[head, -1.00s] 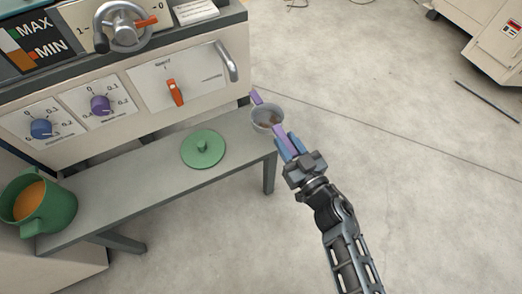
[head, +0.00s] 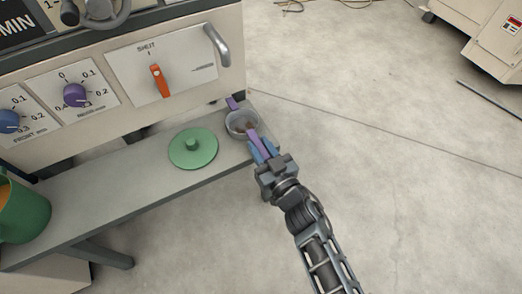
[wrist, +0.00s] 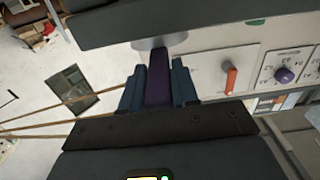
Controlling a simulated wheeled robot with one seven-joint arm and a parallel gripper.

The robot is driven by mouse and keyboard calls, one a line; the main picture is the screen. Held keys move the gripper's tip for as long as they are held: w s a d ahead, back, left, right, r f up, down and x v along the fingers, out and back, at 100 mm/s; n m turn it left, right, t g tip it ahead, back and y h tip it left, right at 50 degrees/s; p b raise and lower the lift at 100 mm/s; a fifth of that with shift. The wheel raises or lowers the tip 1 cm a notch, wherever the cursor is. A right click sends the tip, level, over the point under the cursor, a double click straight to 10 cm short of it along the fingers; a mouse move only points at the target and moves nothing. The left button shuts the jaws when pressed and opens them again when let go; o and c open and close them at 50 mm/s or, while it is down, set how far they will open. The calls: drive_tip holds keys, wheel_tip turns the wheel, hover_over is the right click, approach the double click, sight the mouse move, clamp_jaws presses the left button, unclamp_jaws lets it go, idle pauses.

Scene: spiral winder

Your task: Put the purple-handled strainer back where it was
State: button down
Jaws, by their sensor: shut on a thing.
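The strainer (head: 241,123) has a round grey bowl, a purple handle and a small purple tab on its far side. In the head view it is at the right end of the grey bench (head: 95,208); whether it touches the bench I cannot tell. My gripper (head: 262,152) is shut on the purple handle. In the wrist view the blue fingers (wrist: 158,86) clamp both sides of the purple handle (wrist: 157,78), and the bowl (wrist: 160,43) shows only in part beyond it.
A green lid (head: 193,149) with a knob lies on the bench just left of the strainer. A green pot (head: 22,212) with orange contents stands at the far left. The machine panel (head: 125,75) with knobs and an orange lever rises behind. Open floor lies to the right.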

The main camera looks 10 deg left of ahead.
drive_tip(key=c, duration=0.8)
unclamp_jaws()
drive_tip(key=shift+c, duration=0.2)
drive_tip(key=shift+r, duration=0.15)
drive_tip(key=p+v, duration=0.3)
drive_tip(key=v, duration=0.9)
